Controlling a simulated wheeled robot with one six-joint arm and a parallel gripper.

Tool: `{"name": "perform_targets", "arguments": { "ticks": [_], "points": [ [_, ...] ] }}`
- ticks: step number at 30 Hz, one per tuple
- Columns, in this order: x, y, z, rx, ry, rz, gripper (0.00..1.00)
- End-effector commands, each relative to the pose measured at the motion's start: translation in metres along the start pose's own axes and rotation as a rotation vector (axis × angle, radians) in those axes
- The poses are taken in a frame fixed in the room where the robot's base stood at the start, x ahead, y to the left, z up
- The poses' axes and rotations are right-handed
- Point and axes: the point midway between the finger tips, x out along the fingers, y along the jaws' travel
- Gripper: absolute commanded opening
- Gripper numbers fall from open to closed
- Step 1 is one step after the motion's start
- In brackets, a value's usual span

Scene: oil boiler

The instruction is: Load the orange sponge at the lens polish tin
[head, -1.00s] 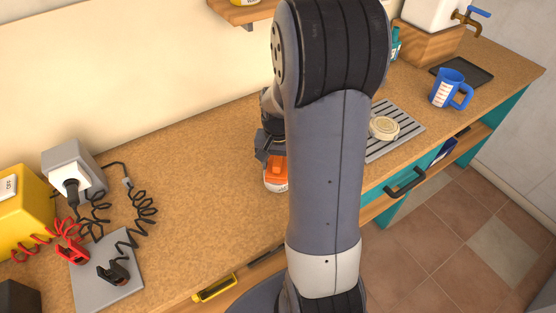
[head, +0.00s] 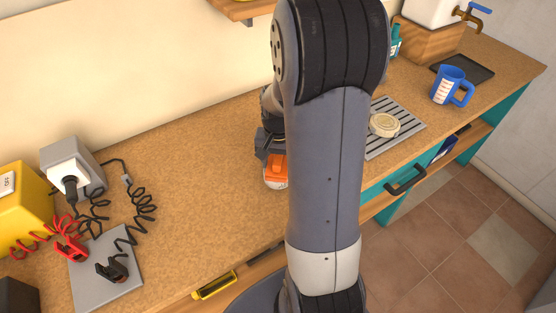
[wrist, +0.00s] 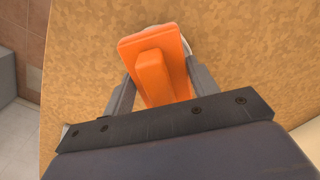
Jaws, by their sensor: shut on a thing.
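The orange sponge (head: 277,166) has a raised block on its back, which shows clearly in the wrist view (wrist: 154,75). My gripper (head: 270,143) is shut on this block, with a finger on either side, and points down at the worktop. A pale round-edged thing (head: 275,186), which looks like the lens polish tin, shows just under the sponge. Its pale edge also peeks out beside the sponge in the wrist view (wrist: 188,42). The sponge hides most of it, and I cannot tell whether they touch.
My arm hides part of the bench. A round cream object (head: 384,124) sits on a grey slatted plate (head: 408,125) to the right. A blue jug (head: 449,87) stands farther right. A grey plate (head: 105,270) with clamps and cables lies at left. The worktop (head: 195,185) between is clear.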

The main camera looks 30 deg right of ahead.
Motion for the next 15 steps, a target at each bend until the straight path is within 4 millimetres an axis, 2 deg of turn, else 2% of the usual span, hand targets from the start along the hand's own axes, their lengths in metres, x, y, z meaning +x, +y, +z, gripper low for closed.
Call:
{"name": "perform_targets", "arguments": {
  "ticks": [15],
  "points": [
    [0.0071,0.0,0.0001,0.0,-0.001,0.0,0.37]
  ]
}}
